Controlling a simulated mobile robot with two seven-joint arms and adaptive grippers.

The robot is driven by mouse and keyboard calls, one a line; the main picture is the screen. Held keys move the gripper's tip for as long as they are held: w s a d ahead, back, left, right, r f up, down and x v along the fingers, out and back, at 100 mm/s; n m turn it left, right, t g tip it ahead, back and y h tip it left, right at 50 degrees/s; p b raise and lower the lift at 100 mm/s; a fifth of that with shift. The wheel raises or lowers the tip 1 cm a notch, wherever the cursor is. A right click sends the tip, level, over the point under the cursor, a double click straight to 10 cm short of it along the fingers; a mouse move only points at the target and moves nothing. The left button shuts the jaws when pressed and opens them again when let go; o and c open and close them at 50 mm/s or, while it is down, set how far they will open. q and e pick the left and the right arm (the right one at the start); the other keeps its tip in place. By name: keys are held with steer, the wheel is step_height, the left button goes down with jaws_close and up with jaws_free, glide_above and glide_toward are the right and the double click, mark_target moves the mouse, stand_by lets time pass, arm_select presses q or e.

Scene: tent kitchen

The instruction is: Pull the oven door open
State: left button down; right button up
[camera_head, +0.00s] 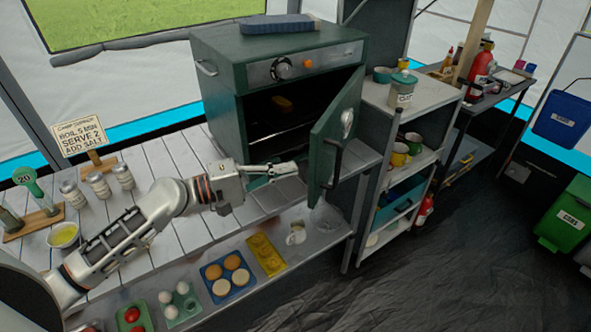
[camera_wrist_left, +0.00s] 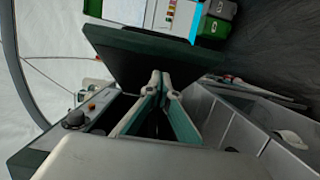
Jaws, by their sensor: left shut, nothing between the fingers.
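The dark green oven (camera_head: 225,85) stands on the slatted counter, and its inside shows. The oven door (camera_head: 345,115) is swung well out on the right side, with a dark handle (camera_head: 333,165) on its outer face. My left gripper (camera_head: 294,171) is shut and empty, in front of the lower part of the opening. Its tips point at the inner side of the door; whether they touch it I cannot tell. In the left wrist view, the door (camera_wrist_left: 135,55) is a dark panel just beyond the closed fingertips (camera_wrist_left: 161,80). My right gripper is not in view.
A grey shelf unit (camera_head: 412,100) with cups stands right of the door. Spice jars (camera_head: 98,185) and a bowl (camera_head: 63,235) stand left on the counter. Trays of food (camera_head: 228,278) lie on the lower level in front.

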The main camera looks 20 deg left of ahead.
arm_select(q)
steer(key=d, duration=0.2)
steer(key=shift+s+d+p, duration=0.2)
steer(key=shift+d+p, duration=0.15)
steer(key=shift+p, duration=0.05)
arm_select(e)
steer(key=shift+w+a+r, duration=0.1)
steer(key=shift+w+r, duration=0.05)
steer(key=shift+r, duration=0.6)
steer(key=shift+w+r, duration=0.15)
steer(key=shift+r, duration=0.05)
arm_select(q)
steer(key=shift+d, duration=0.1)
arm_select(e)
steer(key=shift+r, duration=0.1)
